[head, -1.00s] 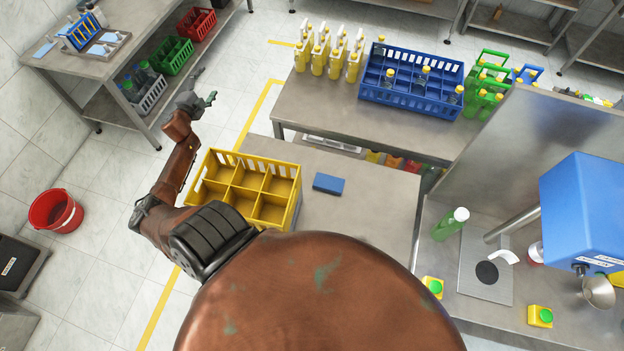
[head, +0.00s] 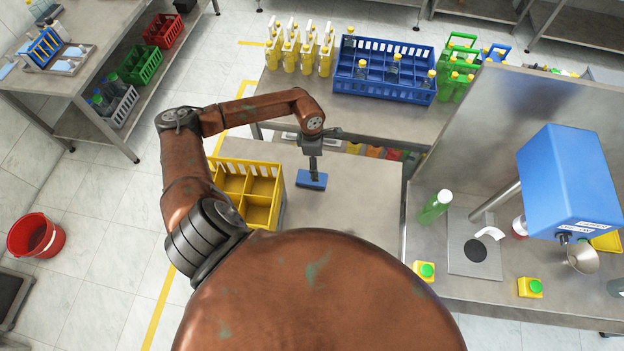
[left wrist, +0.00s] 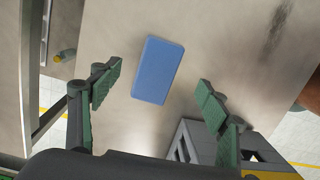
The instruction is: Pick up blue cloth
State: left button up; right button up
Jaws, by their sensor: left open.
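The blue cloth (head: 311,181) is a folded block lying flat on the bare steel table, right of the yellow crate. In the left wrist view the cloth (left wrist: 158,69) lies ahead of the fingers, near the middle of the gap between them. My left gripper (head: 313,172) points down over the cloth in the head view and hides part of its upper edge. In the left wrist view my left gripper (left wrist: 158,88) has its two green-padded fingers spread wide, with nothing held. I cannot tell the exact height above the cloth. My right gripper is not in view.
The yellow divided crate (head: 278,204) stands just left of the cloth on the same table. A blue crate with bottles (head: 384,85) stands on the table behind. A green bottle (head: 435,206) and blue machine (head: 568,182) are at the right. The table right of the cloth is clear.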

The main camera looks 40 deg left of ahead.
aim_at(303, 179)
pick_arm(q)
jog(key=shift+s+a+f+m+y, duration=0.15)
jog(key=shift+a+m+y, duration=0.1)
jog(key=shift+a, duration=0.1)
jog(key=shift+s+a+f+m+y, duration=0.15)
jog(key=shift+a+y, duration=0.1)
jog(key=shift+a, duration=0.1)
jog(key=shift+s+a+f, duration=0.15)
jog(key=shift+a+f, duration=0.05)
jog(key=shift+f, duration=0.1)
jog(key=f, duration=0.2)
jog(key=f+p, duration=0.1)
jog(key=f, duration=0.4)
jog(key=shift+s+d+p, duration=0.2)
jog(key=shift+d+p, duration=0.1)
jog(key=shift+p, duration=0.05)
jog(key=shift+f, duration=0.15)
jog(key=shift+c, duration=0.7)
jog(key=c, duration=0.8)
jog(key=shift+c, duration=0.9)
